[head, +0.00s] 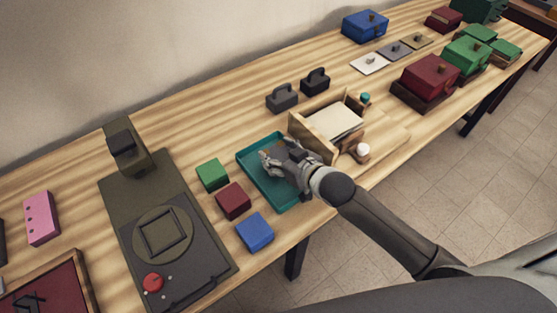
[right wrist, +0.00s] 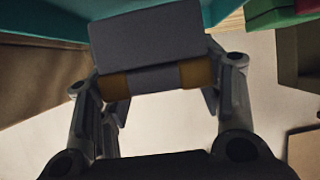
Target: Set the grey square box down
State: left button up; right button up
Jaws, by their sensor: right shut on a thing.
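My right gripper (head: 277,163) is over the teal tray (head: 248,157) in the head view, shut on the grey square box. In the right wrist view, the grey square box (right wrist: 146,40) sits between the two fingers of my right gripper (right wrist: 155,78). In the head view the fingers hide much of the box. The tray also shows in the right wrist view (right wrist: 50,20), close beyond the box. I cannot tell whether the box touches the tray floor. My left gripper is not in view.
Green (head: 212,175), red (head: 233,201) and blue (head: 255,232) blocks lie left of the tray. A wooden holder (head: 326,153) stands close on its right. Two dark handled weights (head: 282,98) stand behind. A dark press-like device (head: 150,205) is further left.

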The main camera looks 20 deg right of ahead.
jog(key=shift+a+f, duration=0.1)
jog(key=shift+f, duration=1.45)
jog(key=shift+f, duration=0.1)
jog(key=o, duration=1.1)
jog(key=v, duration=1.2)
